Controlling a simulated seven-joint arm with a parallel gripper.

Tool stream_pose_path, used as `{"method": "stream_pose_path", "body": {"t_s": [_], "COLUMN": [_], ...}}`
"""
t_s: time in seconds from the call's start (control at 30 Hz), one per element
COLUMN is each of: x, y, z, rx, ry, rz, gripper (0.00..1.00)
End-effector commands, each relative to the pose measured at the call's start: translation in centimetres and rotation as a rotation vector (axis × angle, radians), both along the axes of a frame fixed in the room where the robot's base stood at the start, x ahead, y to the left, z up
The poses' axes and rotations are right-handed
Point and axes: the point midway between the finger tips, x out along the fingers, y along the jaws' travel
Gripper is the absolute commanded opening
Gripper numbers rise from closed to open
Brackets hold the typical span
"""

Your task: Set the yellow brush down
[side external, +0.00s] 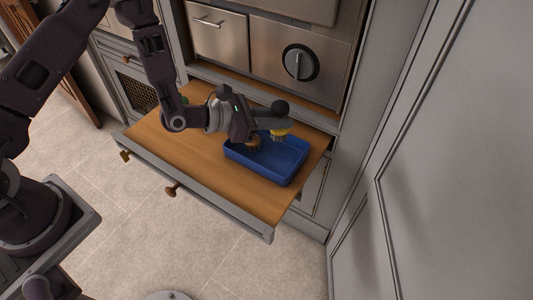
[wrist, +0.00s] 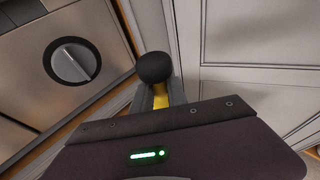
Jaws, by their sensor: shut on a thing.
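My gripper (side external: 273,123) is shut on the yellow brush (side external: 280,132), which has a round black knob on top. The brush is over the back part of the blue tray (side external: 291,177). I cannot tell whether its lower end touches the tray floor. In the wrist view, the brush's yellow part (wrist: 161,101) shows between the fingers of my gripper (wrist: 161,95), with the black knob beyond. The brush's lower end is hidden there.
The tray stands on the right part of a pulled-out wooden drawer (side external: 178,150). A brown round thing (side external: 253,143) is at the tray's left side, partly hidden by my gripper. A steel appliance with a dark knob (side external: 299,62) stands behind. The drawer's left part is mostly clear.

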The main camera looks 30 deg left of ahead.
Motion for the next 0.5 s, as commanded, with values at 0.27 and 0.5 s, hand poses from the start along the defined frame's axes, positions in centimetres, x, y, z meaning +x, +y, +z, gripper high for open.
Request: {"method": "stream_pose_path", "body": {"t_s": [0.27, 0.5], "x": [0.2, 0.2], "y": [0.6, 0.6], "z": [-5.3, -10.2], "rx": [-0.002, -0.001], "ry": [0.004, 0.002], "rz": [0.011, 0.011], "gripper": [0.0, 0.0]}}
